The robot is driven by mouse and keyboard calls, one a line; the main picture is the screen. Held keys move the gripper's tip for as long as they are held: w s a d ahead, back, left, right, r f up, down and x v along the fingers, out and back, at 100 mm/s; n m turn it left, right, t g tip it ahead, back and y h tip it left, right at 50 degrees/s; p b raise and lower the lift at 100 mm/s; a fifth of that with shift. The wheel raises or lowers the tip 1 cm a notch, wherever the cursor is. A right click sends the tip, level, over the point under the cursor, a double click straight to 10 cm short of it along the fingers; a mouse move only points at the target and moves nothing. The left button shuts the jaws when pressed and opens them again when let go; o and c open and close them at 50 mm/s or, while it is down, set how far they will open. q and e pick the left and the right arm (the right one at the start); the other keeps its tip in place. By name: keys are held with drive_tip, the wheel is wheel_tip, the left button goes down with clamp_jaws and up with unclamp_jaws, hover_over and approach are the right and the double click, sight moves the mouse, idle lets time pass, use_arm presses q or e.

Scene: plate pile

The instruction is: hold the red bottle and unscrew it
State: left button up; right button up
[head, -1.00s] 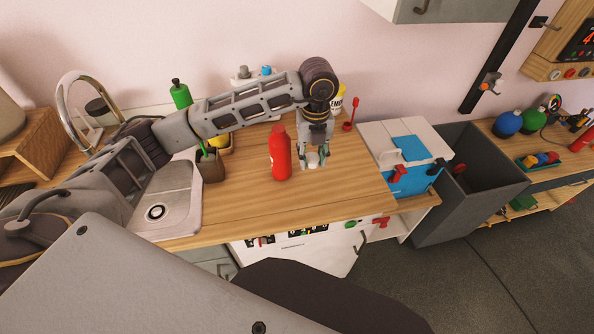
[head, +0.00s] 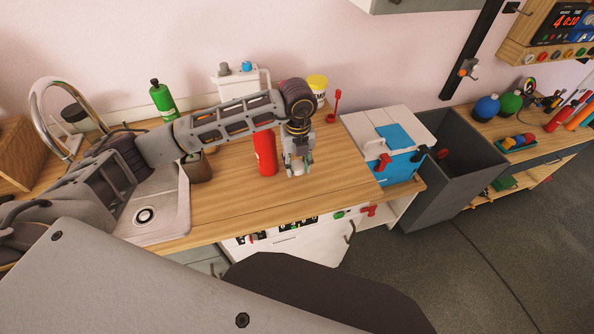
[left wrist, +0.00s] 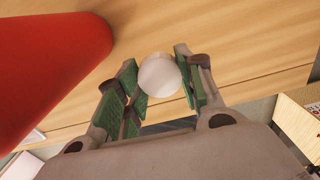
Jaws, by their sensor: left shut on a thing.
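The red bottle (head: 265,154) stands upright on the wooden counter. Its top is hidden behind my left arm in the head view. My left gripper (head: 298,166) points down just to the right of the bottle. It is shut on a small round white cap (head: 298,170), low over the counter. The left wrist view shows the white cap (left wrist: 159,75) between the green-padded fingers, with the red bottle (left wrist: 50,60) large at the upper left, apart from the fingers. My right gripper is not in view.
A sink (head: 158,215) lies at the left, with a green bottle (head: 162,101) behind it. A yellow-lidded container (head: 317,88) stands at the back. A white and blue box (head: 397,162) is on the right, beside a grey bin (head: 450,165). The counter's front is clear.

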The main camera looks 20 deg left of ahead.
sight(297, 178)
use_arm(q)
drive_tip(key=shift+f, duration=0.2)
drive_tip(key=shift+f+p, duration=0.3)
drive_tip(key=shift+f, duration=1.5)
drive_tip(key=shift+f, duration=0.2)
drive_tip(key=o, duration=1.1)
drive_tip(key=shift+r, duration=0.15)
